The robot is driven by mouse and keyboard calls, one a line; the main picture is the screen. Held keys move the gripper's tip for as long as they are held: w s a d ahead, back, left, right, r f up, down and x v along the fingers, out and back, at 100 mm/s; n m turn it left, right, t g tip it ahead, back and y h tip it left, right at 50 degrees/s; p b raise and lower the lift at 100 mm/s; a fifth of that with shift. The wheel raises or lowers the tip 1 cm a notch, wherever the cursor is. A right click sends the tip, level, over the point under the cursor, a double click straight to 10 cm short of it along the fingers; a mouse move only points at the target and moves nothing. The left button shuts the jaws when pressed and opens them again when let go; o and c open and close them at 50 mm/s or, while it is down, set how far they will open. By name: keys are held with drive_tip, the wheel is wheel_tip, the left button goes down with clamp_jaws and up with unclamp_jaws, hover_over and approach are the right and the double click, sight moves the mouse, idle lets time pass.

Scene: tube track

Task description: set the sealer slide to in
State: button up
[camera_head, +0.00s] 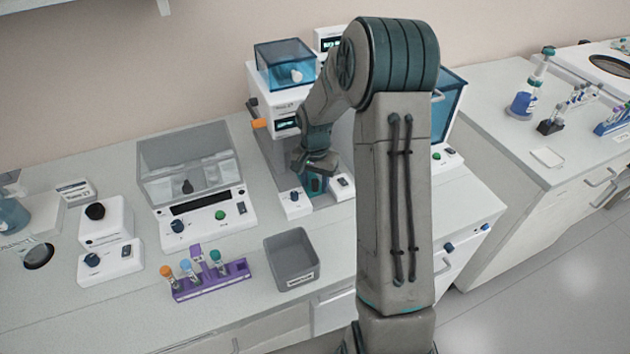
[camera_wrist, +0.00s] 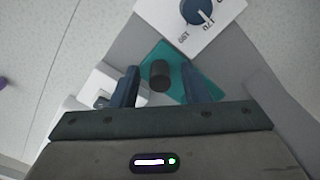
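The sealer (camera_head: 263,97) is the white machine with a blue clear-topped box at the back, partly hidden by my arm. Its teal slide (camera_wrist: 180,60) lies between the two white front feet and carries a short dark knob (camera_wrist: 160,76). My gripper (camera_head: 316,168) points down over the slide; it also shows in the wrist view (camera_wrist: 160,88). Its fingers are open, one on each side of the knob, with a gap on both sides. How far the slide is in or out is hard to tell behind my gripper.
A foot with a blue dial (camera_wrist: 197,10) and a foot with a dark switch (camera_head: 343,182) flank the slide. An orange handle (camera_head: 259,123) sticks out at the left. A grey bin (camera_head: 292,259) and a purple tube rack (camera_head: 210,281) stand in front, left.

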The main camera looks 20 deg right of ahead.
wheel_tip(320, 180, up, 14)
drive_tip(key=b, duration=0.2)
idle(0.4)
drive_tip(key=shift+f, duration=0.1)
drive_tip(key=shift+c, duration=0.3)
drive_tip(key=shift+c, duration=1.1)
drive_tip(key=s+a+f+n+t+p, duration=0.1)
drive_tip(key=s+n+t+p, duration=0.2)
drive_tip(key=s+n+t, duration=0.25)
drive_tip(key=shift+n+g+h, duration=0.25)
drive_tip(key=shift+g+h, duration=0.15)
drive_tip(key=shift+g, duration=0.05)
drive_tip(key=b+x, duration=0.3)
drive_tip(key=x, duration=1)
drive_tip(key=shift+f, duration=0.2)
